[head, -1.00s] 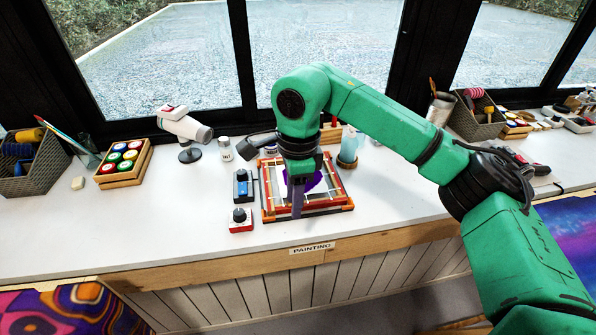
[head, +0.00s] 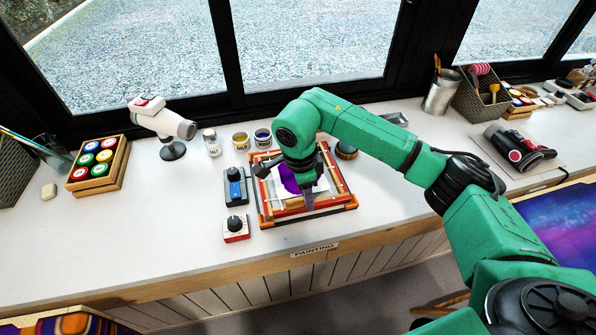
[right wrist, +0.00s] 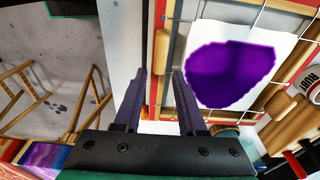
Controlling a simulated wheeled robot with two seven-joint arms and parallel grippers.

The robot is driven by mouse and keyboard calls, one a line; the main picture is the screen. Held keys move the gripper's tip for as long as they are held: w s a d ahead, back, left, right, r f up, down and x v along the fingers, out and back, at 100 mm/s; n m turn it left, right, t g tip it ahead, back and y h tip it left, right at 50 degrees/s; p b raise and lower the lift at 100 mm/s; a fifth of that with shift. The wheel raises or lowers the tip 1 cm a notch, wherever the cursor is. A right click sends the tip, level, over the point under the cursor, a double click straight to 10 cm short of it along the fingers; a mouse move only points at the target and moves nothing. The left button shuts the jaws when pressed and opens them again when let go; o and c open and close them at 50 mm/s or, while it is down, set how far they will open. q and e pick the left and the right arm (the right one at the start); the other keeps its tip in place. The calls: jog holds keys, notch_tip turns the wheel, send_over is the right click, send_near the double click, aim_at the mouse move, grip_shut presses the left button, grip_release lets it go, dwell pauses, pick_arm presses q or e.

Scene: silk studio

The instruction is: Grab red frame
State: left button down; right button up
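The red frame (head: 335,206) lies on the white worktop in the head view, with white fabric and a purple patch inside it. My right gripper (head: 308,207) points down over the frame's near side. In the right wrist view, the gripper's two dark fingers (right wrist: 160,75) stand apart, with the red frame's edge bar (right wrist: 163,55) showing in line with the gap beyond their tips. I cannot tell whether the fingers touch it. The purple patch (right wrist: 230,75) is right of the fingers. My left gripper is in neither current view.
A blue-topped device (head: 235,187) and a red-and-white dial box (head: 236,228) stand just left of the frame. Paint jars (head: 241,141) stand behind it. A hair dryer (head: 165,122) and a paint crate (head: 98,165) are farther left.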

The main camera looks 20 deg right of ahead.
jog(key=shift+s+d+f, duration=0.15)
jog(key=shift+f, duration=0.95)
grip_shut()
jog(key=shift+r, duration=0.15)
